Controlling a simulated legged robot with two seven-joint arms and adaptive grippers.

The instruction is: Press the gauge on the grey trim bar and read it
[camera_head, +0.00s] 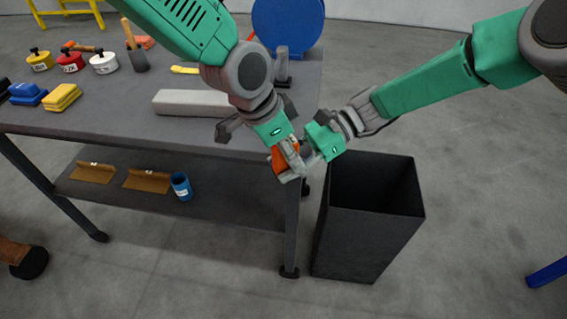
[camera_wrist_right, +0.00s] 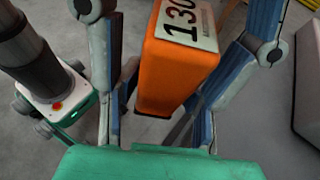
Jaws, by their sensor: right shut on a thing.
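The grey trim bar (camera_head: 185,103) lies flat on the table, partly hidden at its right end by my left arm. My right gripper (camera_head: 290,168) is shut on an orange boxy thing (camera_head: 283,158), which appears to be the gauge. It is held off the table's right edge, near the dark bin. In the wrist view the orange gauge (camera_wrist_right: 180,65) sits between the fingers, with a white label reading 130 and smaller, unreadable print. My left gripper (camera_head: 287,150) is right beside it; whether it touches the gauge and its finger opening are unclear.
The table (camera_head: 125,125) carries several pots, sponges and a cup (camera_head: 137,60) with a tool at the left. A blue disc (camera_head: 288,25) stands at the back. A tall dark bin (camera_head: 372,232) stands below my right arm. The lower shelf holds brown pieces and a blue can (camera_head: 181,187).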

